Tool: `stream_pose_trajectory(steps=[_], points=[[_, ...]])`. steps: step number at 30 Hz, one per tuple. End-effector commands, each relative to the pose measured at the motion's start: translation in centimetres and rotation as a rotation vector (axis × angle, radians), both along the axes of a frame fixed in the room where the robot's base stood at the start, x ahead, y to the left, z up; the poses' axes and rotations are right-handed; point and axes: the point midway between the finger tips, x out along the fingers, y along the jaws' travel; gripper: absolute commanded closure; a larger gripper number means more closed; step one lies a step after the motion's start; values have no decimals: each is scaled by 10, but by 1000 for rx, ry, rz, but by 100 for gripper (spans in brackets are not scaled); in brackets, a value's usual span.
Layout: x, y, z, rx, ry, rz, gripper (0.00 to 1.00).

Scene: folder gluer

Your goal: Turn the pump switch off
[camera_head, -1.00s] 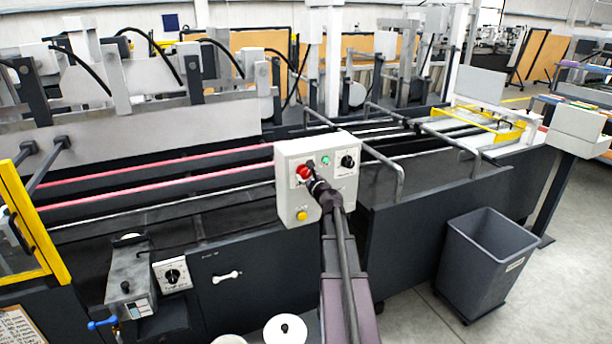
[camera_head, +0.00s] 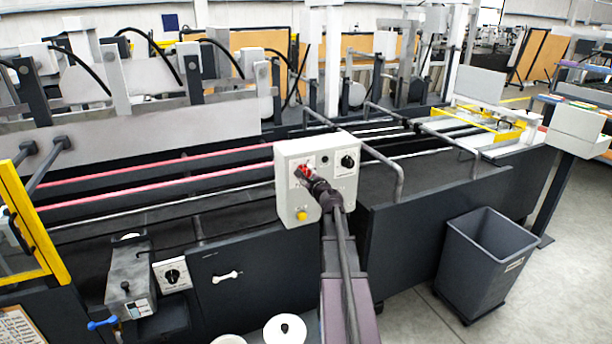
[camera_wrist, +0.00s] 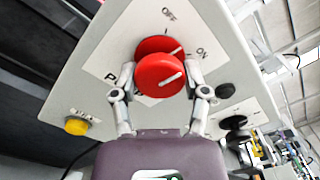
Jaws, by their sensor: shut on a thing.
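The pump switch is a red rotary knob (camera_wrist: 160,75) on a white control box. It also shows at the upper left of the box in the head view (camera_head: 304,170). OFF and ON labels are printed beside it, and its white mark slants up to the right in the wrist view. My gripper (camera_wrist: 159,84) is shut on the knob, one finger on each side. In the head view my gripper (camera_head: 313,183) reaches the box from the front and hides part of the knob. A small round lamp (camera_wrist: 225,90) beside the switch is dark.
The control box (camera_head: 288,198) also carries a yellow button (camera_head: 301,215) and a black rotary knob (camera_head: 348,161). Bent metal rails (camera_head: 397,185) stand close on the right. A grey bin (camera_head: 480,265) stands on the floor at right.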

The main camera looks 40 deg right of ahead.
Motion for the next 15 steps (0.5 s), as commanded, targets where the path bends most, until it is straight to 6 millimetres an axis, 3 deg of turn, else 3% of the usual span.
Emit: stream_pose_trajectory(steps=[15], points=[[2, -2, 2, -464, 110, -1, 89]])
